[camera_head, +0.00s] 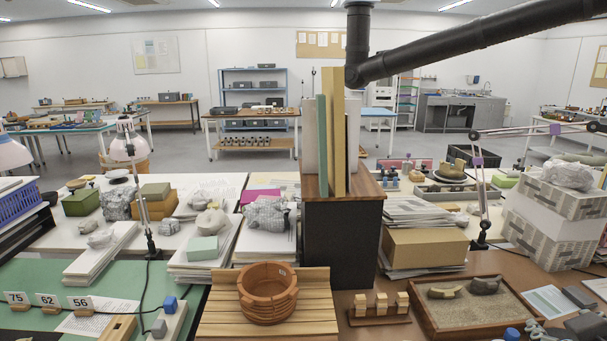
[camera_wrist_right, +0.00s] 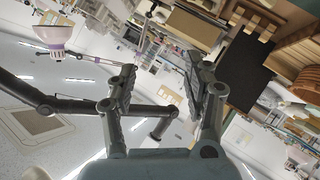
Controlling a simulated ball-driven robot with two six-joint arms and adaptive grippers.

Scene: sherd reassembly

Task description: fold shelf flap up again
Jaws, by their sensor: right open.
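A slatted wooden shelf (camera_head: 215,318) with a low back board juts out at the front centre, with a red-brown clay pot (camera_head: 267,293) on it. I cannot tell whether this slatted piece is the flap; it lies level. A dark cabinet (camera_head: 342,240) with a brown top stands just behind and to the right. My right gripper (camera_wrist_right: 160,85) shows in the right wrist view, its two fingers apart with nothing between them. The wrist view is steeply tilted; a dark panel (camera_wrist_right: 240,73) and wooden slats (camera_wrist_right: 290,52) lie to the right of the fingers. My left gripper is out of view.
Upright boards (camera_head: 339,130) stand on the cabinet. A small wooden rack (camera_head: 379,310) and a sand tray (camera_head: 465,306) lie to the right. Paper stacks and a cardboard box (camera_head: 425,249) fill the bench behind. My black arm crosses the upper right.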

